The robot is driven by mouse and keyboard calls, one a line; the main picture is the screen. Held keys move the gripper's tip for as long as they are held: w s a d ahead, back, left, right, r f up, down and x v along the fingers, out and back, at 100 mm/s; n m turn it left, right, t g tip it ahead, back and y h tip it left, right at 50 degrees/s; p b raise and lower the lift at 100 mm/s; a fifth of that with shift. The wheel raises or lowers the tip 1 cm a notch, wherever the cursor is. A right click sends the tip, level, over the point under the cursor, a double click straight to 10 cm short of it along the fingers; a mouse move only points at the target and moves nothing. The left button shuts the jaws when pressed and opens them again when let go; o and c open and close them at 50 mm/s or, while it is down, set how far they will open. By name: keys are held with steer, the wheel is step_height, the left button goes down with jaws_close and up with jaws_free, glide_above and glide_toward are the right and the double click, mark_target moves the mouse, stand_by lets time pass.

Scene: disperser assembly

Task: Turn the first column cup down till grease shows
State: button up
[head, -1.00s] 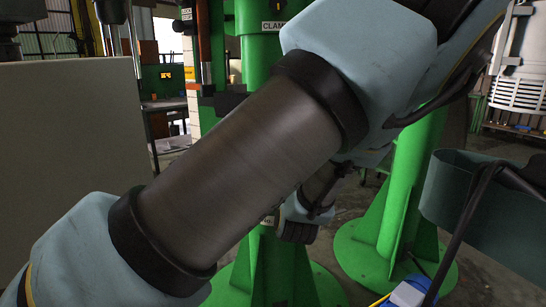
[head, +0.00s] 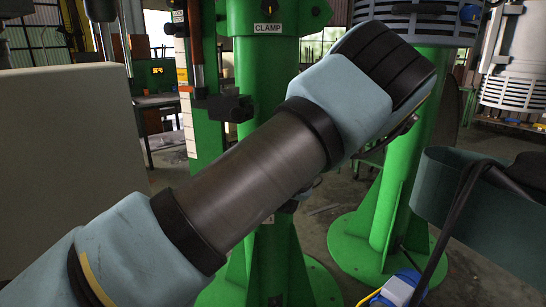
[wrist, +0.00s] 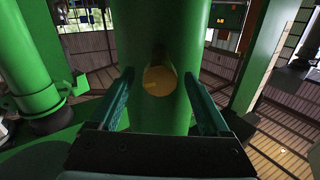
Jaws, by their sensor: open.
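In the wrist view, a round yellow-brown cup (wrist: 160,81) sits low on the front of a green column (wrist: 163,30), with a darker recess around its top. My gripper (wrist: 158,75) is open, its two dark teal fingers on the left and right of the cup, with gaps on both sides. I cannot tell how deep the fingers reach beside it. No grease can be made out. In the head view, the green column (head: 278,75) with a CLAMP label stands behind my arm, which hides my gripper and the cup.
A second green column (head: 408,150) with a round bolted foot stands to the right. A dark teal curved panel (head: 470,215) is at the front right. A beige panel (head: 70,140) fills the left. A blue and white item (head: 402,287) lies at the bottom right.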

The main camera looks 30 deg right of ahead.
jaws_close()
stand_by(0.5)
